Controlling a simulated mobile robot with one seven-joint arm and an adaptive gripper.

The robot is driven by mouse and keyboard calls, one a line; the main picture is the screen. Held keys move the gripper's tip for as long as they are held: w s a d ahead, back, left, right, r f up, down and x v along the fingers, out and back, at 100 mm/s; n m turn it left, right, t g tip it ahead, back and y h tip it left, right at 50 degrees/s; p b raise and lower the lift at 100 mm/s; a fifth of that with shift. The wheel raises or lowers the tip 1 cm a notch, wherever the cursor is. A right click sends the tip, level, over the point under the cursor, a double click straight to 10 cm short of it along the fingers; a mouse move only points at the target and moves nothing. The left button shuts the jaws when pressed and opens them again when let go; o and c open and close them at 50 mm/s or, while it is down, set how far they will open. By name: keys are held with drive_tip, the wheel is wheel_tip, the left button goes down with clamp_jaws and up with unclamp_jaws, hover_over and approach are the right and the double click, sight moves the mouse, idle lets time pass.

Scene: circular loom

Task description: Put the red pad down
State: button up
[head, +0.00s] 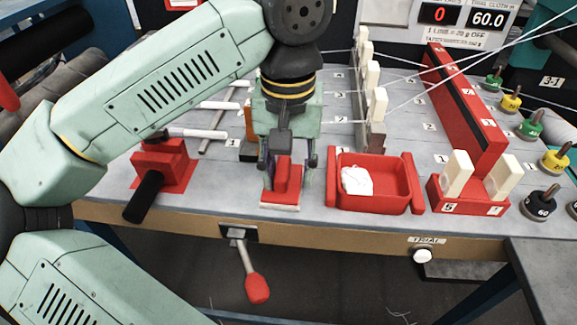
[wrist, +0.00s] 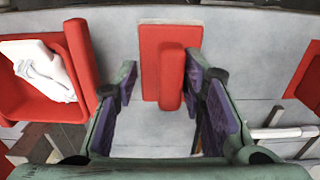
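The red pad (wrist: 150,62), a flat red plate with a raised red grip bar (wrist: 171,75), lies near the front edge of the table; a white strip shows along its front. In the head view the red pad (head: 287,180) is directly under my gripper (head: 288,165). In the wrist view my gripper (wrist: 165,85) has its purple-lined fingers spread on either side of the bar, with visible gaps. It is open and holds nothing. The pad appears to rest on the table, flat. My gripper partly hides its rear in the head view.
A red tray (head: 340,198) with a white cloth (head: 357,181) stands close right of the pad. A red block with a black handle (head: 148,196) is to the left. A red rack (head: 465,205) with white blocks and a long red bar (head: 465,110) stand further right.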

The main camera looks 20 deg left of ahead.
sight(288, 168)
wheel_tip(288, 168, up, 10)
drive_tip(key=p, duration=0.7)
drive_tip(key=shift+r+p, duration=0.15)
drive_tip(key=shift+p, duration=0.15)
drive_tip(key=shift+r+b, duration=0.3)
drive_tip(key=shift+r, duration=0.75)
